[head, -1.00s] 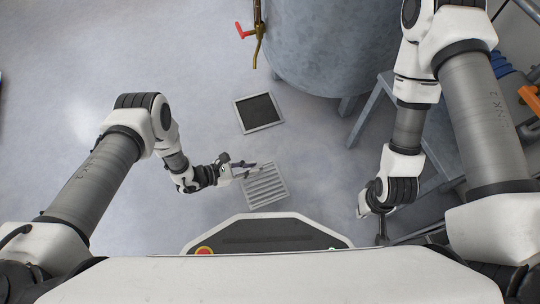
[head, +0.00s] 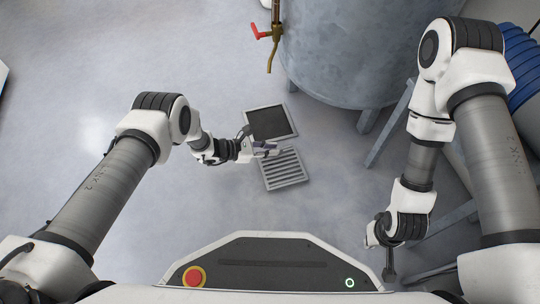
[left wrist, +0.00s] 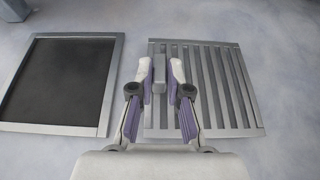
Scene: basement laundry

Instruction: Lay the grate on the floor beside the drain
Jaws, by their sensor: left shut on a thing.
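The grate (head: 283,174) is a light grey slatted square. My left gripper (head: 268,150) is at its far edge in the head view. In the left wrist view the fingers (left wrist: 161,72) are around a small grey upright lug on the grate (left wrist: 222,90), shut on it. The drain (head: 270,122) is a dark square opening with a light metal frame, just beyond the grate. In the left wrist view the drain (left wrist: 62,80) lies to the left, with a narrow strip of floor showing between. I cannot tell whether the grate touches the floor. My right gripper (head: 389,268) hangs at the right, its jaws unclear.
A large grey metal tank (head: 355,50) on legs stands beyond the drain, with a brass tap with a red handle (head: 262,31). A grey metal stand (head: 395,125) and a blue coiled hose (head: 525,65) are at the right. The floor (head: 95,85) at the left is clear.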

